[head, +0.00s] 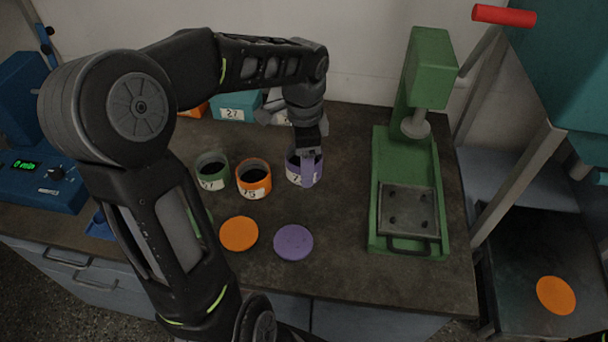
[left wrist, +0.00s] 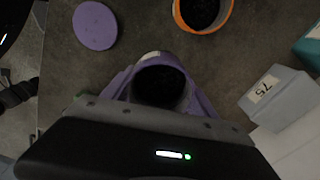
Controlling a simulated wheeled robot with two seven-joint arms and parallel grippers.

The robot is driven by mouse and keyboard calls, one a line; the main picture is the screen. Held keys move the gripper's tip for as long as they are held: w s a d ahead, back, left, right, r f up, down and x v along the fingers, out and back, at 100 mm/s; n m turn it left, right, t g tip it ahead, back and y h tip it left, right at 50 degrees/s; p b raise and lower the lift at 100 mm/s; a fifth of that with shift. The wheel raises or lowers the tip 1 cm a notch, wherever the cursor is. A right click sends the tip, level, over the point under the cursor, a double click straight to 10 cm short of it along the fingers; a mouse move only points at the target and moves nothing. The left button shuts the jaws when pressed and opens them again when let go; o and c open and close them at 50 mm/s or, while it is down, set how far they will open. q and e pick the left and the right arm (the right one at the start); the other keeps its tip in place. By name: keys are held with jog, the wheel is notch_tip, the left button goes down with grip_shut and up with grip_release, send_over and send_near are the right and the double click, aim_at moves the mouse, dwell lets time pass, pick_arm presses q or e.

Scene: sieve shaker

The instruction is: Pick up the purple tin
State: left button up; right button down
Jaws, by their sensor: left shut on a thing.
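The purple tin (head: 293,176) stands upright on the dark bench, open at the top with dark contents; it also shows in the left wrist view (left wrist: 160,86). My left gripper (head: 308,165) comes down from above and is shut on the purple tin, with purple fingers on either side of it in the wrist view. I cannot tell whether the tin is lifted off the bench. A purple lid (head: 293,242) lies flat in front of the tin. My right gripper is not in view.
An orange tin (head: 254,190) and a green tin (head: 212,182) stand left of the purple tin. An orange lid (head: 239,234) lies in front. A green press (head: 440,190) stands to the right. Teal and grey boxes (head: 238,106) are behind. A blue device (head: 40,150) sits at far left.

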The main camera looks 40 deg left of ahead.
pick_arm(q)
notch_tip(320, 180, up, 2)
jog(key=shift+r, duration=0.15)
dwell(0.6)
